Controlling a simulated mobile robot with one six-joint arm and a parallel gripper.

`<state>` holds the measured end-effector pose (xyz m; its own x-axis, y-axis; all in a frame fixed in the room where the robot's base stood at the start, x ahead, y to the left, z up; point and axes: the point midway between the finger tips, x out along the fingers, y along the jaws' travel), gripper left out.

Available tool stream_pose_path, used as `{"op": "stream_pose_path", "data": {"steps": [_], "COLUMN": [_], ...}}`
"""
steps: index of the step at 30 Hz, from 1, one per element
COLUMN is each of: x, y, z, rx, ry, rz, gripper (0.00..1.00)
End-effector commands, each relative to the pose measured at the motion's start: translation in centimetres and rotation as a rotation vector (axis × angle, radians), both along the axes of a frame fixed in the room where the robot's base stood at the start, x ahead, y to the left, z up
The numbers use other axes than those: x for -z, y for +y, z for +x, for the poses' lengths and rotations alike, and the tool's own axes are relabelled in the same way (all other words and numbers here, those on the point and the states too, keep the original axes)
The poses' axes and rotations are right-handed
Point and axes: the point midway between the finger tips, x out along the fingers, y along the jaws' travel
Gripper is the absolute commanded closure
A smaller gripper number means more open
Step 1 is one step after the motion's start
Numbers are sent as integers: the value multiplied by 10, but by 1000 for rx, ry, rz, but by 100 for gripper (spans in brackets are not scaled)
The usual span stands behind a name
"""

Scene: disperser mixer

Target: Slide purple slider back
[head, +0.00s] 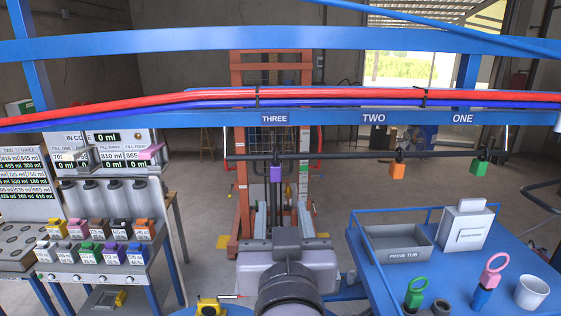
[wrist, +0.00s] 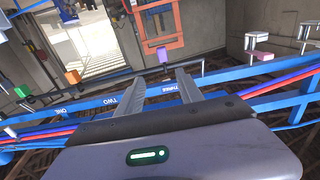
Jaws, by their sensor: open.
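The purple slider (head: 275,173) hangs on a dark horizontal bar (head: 335,155) below the label THREE. It also shows in the wrist view (wrist: 162,55), just beyond my fingertips and between their two lines. My gripper (wrist: 164,75) is open and empty, its two fingers pointing toward the bar. I see no contact between the fingers and the slider. In the head view my gripper's body is in the lower middle, below the purple slider. An orange slider (head: 397,170) and a green slider (head: 478,167) hang farther right on the same bar.
A blue beam (head: 320,119) with labels and red and blue hoses (head: 340,95) crosses above the bar. A blue table (head: 440,270) with a tub and tools stands at right. A dispenser rack (head: 100,260) with coloured blocks stands at left.

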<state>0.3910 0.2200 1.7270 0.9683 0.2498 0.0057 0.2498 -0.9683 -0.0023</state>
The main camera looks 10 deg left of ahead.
Motion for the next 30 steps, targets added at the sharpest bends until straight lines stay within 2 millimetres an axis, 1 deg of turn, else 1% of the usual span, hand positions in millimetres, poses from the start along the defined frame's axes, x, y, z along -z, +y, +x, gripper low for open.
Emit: {"op": "stream_pose_path", "data": {"steps": [1, 9, 12, 15, 18, 21, 28, 29, 30], "x": [0, -1, -2, -3, -2, -2, -1, -1, -1], "y": [3, 20, 26, 30, 33, 34, 35, 35, 35], "z": [13, 79, 101, 117, 128, 133, 133, 133, 133], "rx": [4, 2, 0, 0, -1, -1, -2, -2, -2], "ry": [2, 4, 3, 2, 2, 2, 1, 1, 1], "rz": [-3, -1, -1, 1, 0, 3, 3, 3, 3], "gripper": [56, 56, 56, 56, 56, 56, 56, 58, 66]}}
